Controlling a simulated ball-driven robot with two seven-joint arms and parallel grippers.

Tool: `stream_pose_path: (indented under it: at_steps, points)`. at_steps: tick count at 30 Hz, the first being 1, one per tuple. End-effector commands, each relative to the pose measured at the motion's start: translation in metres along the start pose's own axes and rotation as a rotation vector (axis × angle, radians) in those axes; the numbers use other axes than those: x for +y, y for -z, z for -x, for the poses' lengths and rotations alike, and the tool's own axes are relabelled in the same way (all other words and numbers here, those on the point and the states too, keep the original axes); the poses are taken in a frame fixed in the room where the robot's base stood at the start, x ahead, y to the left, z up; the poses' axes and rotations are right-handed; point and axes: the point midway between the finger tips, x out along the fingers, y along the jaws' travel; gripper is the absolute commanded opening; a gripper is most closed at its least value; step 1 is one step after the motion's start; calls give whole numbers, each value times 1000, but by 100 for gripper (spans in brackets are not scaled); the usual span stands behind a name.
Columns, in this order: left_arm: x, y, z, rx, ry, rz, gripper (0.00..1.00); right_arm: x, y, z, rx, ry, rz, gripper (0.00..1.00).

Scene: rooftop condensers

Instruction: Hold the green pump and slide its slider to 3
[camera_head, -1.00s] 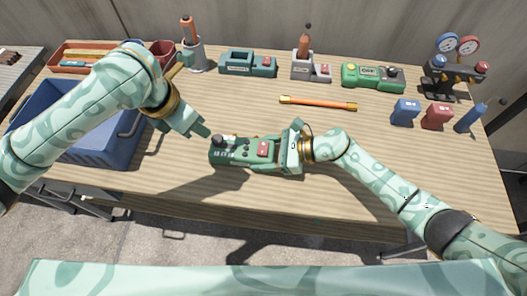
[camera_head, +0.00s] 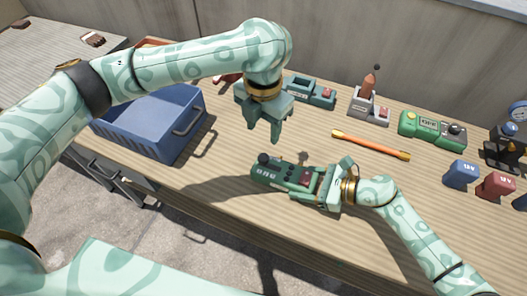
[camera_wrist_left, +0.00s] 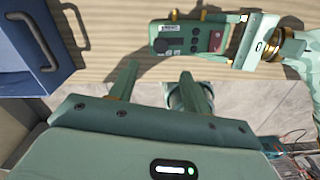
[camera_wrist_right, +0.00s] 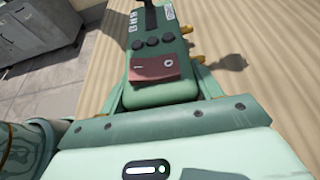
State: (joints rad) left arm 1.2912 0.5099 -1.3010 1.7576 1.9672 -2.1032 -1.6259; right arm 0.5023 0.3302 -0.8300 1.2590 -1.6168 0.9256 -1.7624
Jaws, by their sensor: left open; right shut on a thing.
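The green pump (camera_head: 283,174) is at the near part of the bench, with dark buttons and a red rocker switch (camera_head: 305,179). A black knob (camera_head: 264,158) stands at its left end. My right gripper (camera_head: 328,190) is shut on the pump's right end; the right wrist view shows the pump body (camera_wrist_right: 157,60) between its fingers. My left gripper (camera_head: 263,132) is open and empty, pointing down above and behind the knob in the head view, apart from the pump. The left wrist view shows the pump (camera_wrist_left: 188,38) beyond its fingers. The slider's number marks are too small to read.
A blue crate (camera_head: 150,135) stands left. An orange bar (camera_head: 370,145) lies behind the pump. The bench's front edge is close.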

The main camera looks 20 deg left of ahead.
Motion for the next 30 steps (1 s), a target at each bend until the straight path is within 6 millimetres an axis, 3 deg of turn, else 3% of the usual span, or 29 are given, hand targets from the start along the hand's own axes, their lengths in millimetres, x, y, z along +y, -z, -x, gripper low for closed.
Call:
stream_pose_path:
  at_steps: [6, 13, 18, 26, 30]
  points:
    - [-2, 1, -49, 3, 5, -1, 48, 0, 0, 0, 0, -1, 0, 22]
    - [-1, 0, -90, 1, 4, -2, 48, 0, 0, 0, 0, -1, 0, 22]
    - [-1, 0, -102, -2, 3, -3, 48, 0, 0, 0, 0, -1, 0, 22]
    - [-1, 0, -103, -3, 2, -4, 48, 0, 0, 0, 0, -1, 0, 22]
    - [0, 0, -103, -3, 2, -4, 12, 0, 0, 0, 0, -1, 0, 22]
